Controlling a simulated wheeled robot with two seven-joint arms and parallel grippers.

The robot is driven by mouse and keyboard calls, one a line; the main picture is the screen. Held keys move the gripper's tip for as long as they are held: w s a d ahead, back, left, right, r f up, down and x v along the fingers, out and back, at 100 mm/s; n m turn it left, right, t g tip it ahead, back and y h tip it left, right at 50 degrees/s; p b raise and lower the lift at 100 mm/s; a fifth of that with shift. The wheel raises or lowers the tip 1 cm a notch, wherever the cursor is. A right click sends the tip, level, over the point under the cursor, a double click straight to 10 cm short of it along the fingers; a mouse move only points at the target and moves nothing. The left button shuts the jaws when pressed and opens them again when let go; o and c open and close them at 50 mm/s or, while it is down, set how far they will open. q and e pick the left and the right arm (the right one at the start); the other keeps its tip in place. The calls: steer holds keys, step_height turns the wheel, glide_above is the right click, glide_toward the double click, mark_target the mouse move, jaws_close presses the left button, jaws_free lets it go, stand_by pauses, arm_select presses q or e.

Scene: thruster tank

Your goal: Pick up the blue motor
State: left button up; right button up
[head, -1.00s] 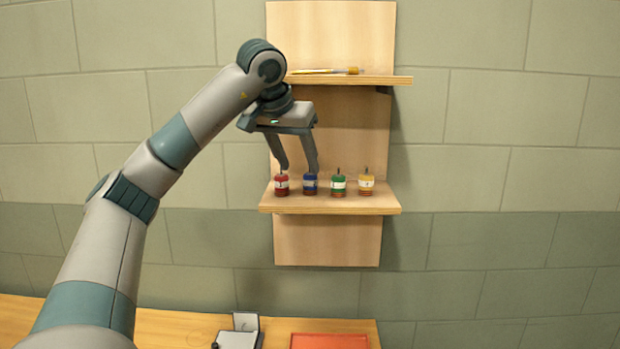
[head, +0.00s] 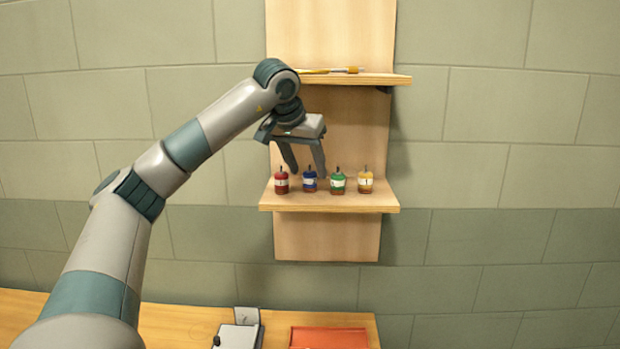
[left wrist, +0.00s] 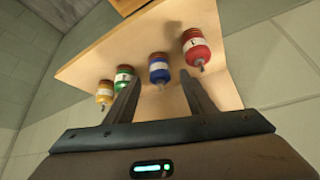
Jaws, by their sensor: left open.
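The blue motor (head: 309,182) stands upright on the lower wooden shelf, between the red motor (head: 281,183) and the green motor (head: 338,183). My left gripper (head: 308,171) is open and empty above the shelf, its fingertips just above and around the top of the blue motor. In the left wrist view the blue motor (left wrist: 159,69) shows between the two spread fingers, with its thin shaft pointing toward the gripper. The fingers do not appear to touch it. My right gripper is not in view.
The yellow motor (head: 365,183) stands at the right of the row on the lower shelf (head: 330,203). An upper shelf (head: 350,79) holds thin tools, close to my wrist. Below are a table (head: 185,322), an orange tray (head: 330,337) and a small grey-white box (head: 238,335).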

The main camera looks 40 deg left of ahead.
arm_select(q)
steer(key=shift+x, duration=0.85)
steer(key=c, duration=1.2)
